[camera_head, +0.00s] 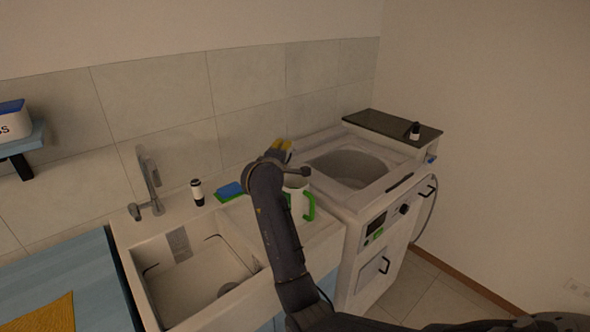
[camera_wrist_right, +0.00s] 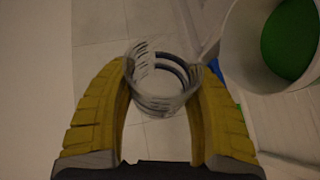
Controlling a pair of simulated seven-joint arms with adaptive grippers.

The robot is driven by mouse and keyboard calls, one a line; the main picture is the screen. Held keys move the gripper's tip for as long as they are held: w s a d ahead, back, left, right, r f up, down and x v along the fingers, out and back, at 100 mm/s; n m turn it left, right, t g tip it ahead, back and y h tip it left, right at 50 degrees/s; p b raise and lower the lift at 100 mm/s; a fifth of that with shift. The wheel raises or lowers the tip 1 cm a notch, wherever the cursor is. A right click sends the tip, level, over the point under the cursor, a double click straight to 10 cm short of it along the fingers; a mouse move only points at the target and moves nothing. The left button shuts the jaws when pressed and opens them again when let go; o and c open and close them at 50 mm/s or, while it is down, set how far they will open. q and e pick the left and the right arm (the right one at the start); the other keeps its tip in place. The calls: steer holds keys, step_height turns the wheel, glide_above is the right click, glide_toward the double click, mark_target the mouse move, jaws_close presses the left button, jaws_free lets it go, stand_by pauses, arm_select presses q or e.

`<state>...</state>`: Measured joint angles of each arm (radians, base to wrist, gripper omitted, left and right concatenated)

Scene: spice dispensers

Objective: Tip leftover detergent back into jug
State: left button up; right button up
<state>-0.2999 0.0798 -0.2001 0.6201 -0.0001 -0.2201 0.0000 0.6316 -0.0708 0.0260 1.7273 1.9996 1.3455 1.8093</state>
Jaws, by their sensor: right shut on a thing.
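My right gripper (camera_head: 281,148) is above the counter between the sink and the washing machine. In the wrist view its yellow fingers (camera_wrist_right: 162,95) are shut on a small clear measuring cup (camera_wrist_right: 160,103) with dark markings. I cannot tell whether liquid is in the cup. The white jug (camera_head: 296,186) with a green handle (camera_head: 309,207) stands on the counter just below the gripper, partly hidden by my arm. In the wrist view the jug (camera_wrist_right: 236,45) is right of the cup, apart from it, with green inside (camera_wrist_right: 290,40). My left gripper is not in view.
A blue sponge (camera_head: 231,190) on a green pad and a black-and-white bottle (camera_head: 197,192) stand behind the sink (camera_head: 195,285). The washing machine's (camera_head: 363,240) top is open. A small dark item (camera_head: 415,130) sits on the dark panel (camera_head: 385,124) behind it.

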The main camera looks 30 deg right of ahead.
steer(key=shift+s+r+m+b, duration=0.1)
steer(key=shift+r+m+b, duration=0.05)
steer(key=shift+m+b, duration=0.15)
stand_by(0.4)
steer(key=shift+w+n, duration=0.25)
steer(key=shift+n, duration=0.25)
steer(key=shift+w+a+f+n+g, duration=0.25)
steer(key=shift+w+f+n+g, duration=0.15)
steer(key=shift+f+n+g, duration=0.4)
steer(key=shift+w+a+f+n+g, duration=0.1)
steer(key=shift+w+a+n+g, duration=0.25)
steer(key=shift+w+n, duration=0.3)
steer(key=shift+s, duration=0.15)
